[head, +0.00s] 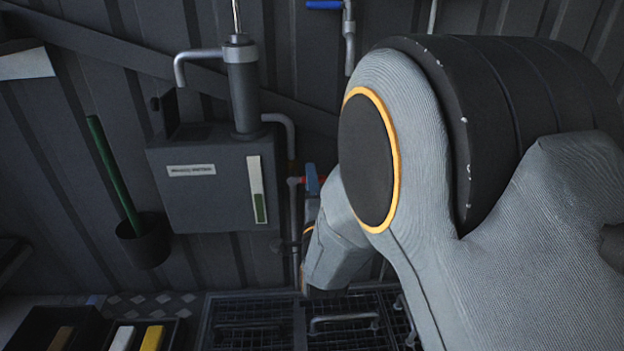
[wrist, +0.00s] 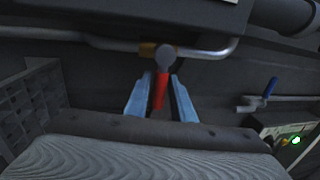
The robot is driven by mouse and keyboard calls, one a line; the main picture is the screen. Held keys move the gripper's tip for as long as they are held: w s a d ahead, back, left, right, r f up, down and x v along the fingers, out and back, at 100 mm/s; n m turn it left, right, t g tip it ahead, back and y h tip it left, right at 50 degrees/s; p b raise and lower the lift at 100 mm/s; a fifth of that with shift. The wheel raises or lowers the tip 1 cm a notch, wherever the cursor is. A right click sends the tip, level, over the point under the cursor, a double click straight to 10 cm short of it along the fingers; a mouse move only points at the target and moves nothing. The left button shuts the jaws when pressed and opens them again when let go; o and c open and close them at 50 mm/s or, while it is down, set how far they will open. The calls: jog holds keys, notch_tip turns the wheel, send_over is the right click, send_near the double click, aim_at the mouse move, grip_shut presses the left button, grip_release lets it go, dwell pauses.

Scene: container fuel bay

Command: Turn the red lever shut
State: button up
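The red lever (wrist: 160,90) hangs from a round grey pivot (wrist: 165,58) on a grey pipe with a brass-coloured fitting (wrist: 147,49). In the wrist view it points towards me. My gripper (wrist: 161,78) has its two blue fingers on either side of the lever, with narrow gaps showing, so it looks open around it.
A grey wall box (head: 215,205) with a pump cylinder and gauge stands left of the lever. A blue-handled valve (head: 323,5) is higher up; a blue handle (wrist: 268,88) shows at right in the wrist view. A holder (head: 142,243) with a green rod and floor grating (head: 250,325) lie below.

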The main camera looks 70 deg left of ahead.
jog(key=shift+w, duration=0.2)
jog(key=shift+d+f, duration=0.1)
jog(key=shift+d, duration=0.4)
jog(key=p+v, duration=0.1)
jog(key=v, duration=0.6)
jog(key=shift+s, duration=0.2)
